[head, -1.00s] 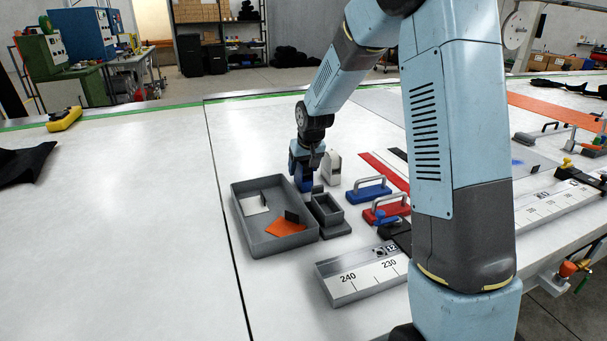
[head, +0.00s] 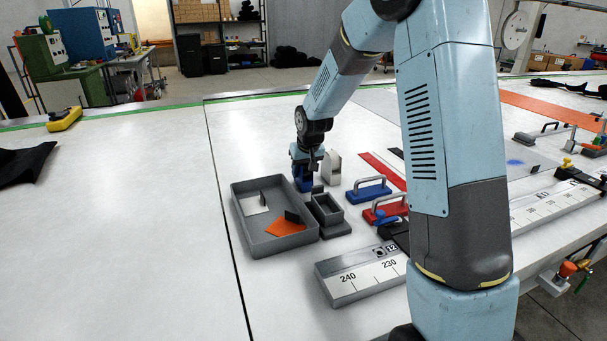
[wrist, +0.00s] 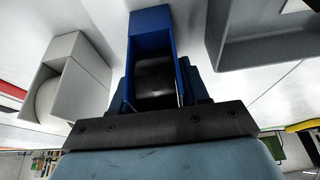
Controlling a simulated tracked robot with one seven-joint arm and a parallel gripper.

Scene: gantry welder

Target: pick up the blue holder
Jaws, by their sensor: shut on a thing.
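The blue holder (wrist: 150,22) is an upright block with a dark rounded piece set in it. It fills the middle of the wrist view, between the two fingers of my gripper (wrist: 158,92). My gripper is shut on it. In the head view my gripper (head: 307,165) points down behind the grey tray.
The grey tray (head: 250,241) holding white and orange pieces is close in front on the left. A small grey box (head: 328,212) stands beside it. A light grey holder (head: 332,168) is just right of the gripper. Blue (head: 369,191) and red (head: 386,209) handled blocks lie farther right.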

